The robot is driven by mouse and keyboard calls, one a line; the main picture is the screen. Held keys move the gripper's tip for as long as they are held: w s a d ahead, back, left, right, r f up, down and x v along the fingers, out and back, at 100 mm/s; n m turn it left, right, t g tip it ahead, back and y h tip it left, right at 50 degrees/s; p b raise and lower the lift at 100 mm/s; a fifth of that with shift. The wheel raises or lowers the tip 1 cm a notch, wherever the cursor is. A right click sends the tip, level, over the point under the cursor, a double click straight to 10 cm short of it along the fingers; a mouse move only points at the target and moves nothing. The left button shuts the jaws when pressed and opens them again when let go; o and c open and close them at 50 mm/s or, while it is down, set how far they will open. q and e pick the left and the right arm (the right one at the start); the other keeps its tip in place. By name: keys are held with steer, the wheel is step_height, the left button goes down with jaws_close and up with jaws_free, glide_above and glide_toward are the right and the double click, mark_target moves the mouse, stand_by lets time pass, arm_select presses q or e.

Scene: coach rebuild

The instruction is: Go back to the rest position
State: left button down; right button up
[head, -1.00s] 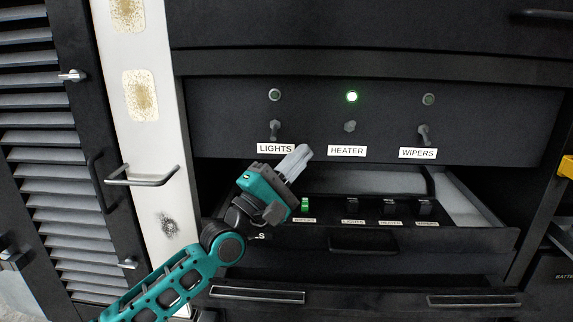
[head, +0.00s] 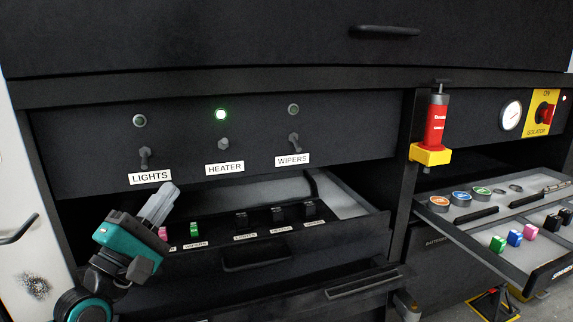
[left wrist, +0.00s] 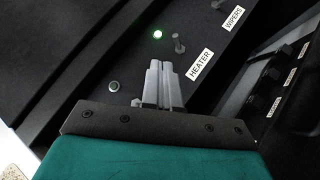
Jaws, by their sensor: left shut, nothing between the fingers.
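My left gripper (head: 158,205) is shut and empty, at the lower left of the head view. It is in front of the open drawer (head: 262,252), below the LIGHTS label (head: 150,177). In the left wrist view the closed grey fingers (left wrist: 163,84) point toward the panel near the HEATER label (left wrist: 200,64), with nothing between them. My right gripper is not in view.
A black panel has three toggle switches; the lamp above HEATER (head: 220,114) glows green. A door handle (head: 20,230) stands at far left.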

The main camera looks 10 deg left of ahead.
arm_select(q)
steer(key=s+d+f+m+g+y, duration=0.1)
steer(key=s+d+f+m+g, duration=0.15)
steer(key=f, duration=0.45)
steer(key=s+d+f+m+g, duration=0.1)
steer(key=f+m, duration=0.3)
steer(key=f, duration=0.3)
steer(key=s+d+f+m+g+y, duration=0.1)
steer(key=f+m+g, duration=0.15)
steer(key=f, duration=0.45)
steer(key=s+d+f+m+g+y, duration=0.3)
steer(key=s+f+m+g, duration=0.3)
steer(key=s+f+m, duration=0.5)
steer(key=s+d+f, duration=0.1)
steer(key=s+f, duration=0.2)
steer(key=f, duration=0.3)
steer(key=shift+f, duration=0.3)
